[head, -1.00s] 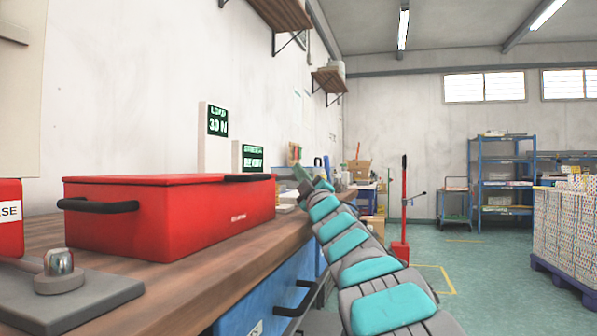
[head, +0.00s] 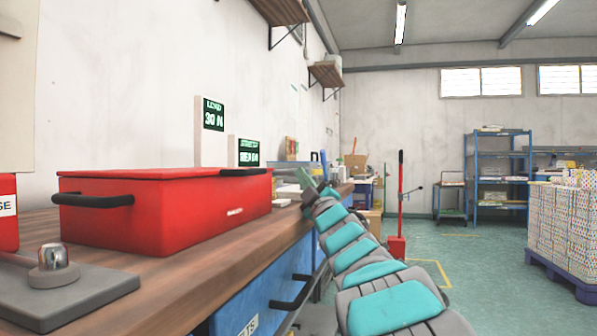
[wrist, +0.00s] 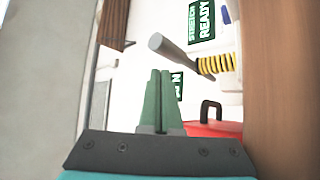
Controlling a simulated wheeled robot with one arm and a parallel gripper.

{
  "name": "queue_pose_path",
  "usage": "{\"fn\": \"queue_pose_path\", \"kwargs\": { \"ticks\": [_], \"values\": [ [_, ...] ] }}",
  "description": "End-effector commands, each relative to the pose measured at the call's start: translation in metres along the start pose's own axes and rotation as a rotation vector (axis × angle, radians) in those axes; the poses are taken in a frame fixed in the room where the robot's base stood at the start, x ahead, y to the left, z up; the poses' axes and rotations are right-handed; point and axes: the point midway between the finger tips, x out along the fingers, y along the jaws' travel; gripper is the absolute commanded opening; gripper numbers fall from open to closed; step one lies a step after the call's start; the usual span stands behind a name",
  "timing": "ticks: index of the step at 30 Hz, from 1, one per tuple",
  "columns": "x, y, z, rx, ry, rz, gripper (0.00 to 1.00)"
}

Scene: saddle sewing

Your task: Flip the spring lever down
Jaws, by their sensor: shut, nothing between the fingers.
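My gripper (wrist: 160,76) has two green fingers pressed together, with nothing between them. In the wrist view, which is turned on its side, the spring lever (wrist: 174,51) has a grey round-ended handle, a dark shaft and a yellow-and-black coil (wrist: 211,65). It lies just beyond and right of the fingertips, apart from them as far as I can tell. Its handle end points away from the brown bench, so it stands raised at a slant. In the head view my gripper (head: 306,180) is small, past the far end of the red box; I cannot make out the lever there.
A red box (head: 165,215) with black handles stands on the wooden bench (head: 150,272). A grey plate (head: 65,298) with a knob is at front left.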

Motion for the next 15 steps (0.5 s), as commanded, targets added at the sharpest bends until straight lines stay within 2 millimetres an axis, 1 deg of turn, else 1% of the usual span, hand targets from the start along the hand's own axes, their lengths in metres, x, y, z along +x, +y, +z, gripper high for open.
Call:
{"fn": "queue_pose_path", "kwargs": {
  "ticks": [1, 6, 9, 15],
  "values": [
    [-0.006, 0.001, 0.0, 0.0, -0.004, 0.0, 0.0],
    [-0.022, 0.001, 0.0, 0.0, -0.002, 0.0, 0.0],
    [-0.028, 0.0, 0.001, 0.0, -0.002, 0.0, 0.0],
    [-0.032, 0.0, 0.0, 0.0, -0.001, 0.0, 0.0]
  ]
}}
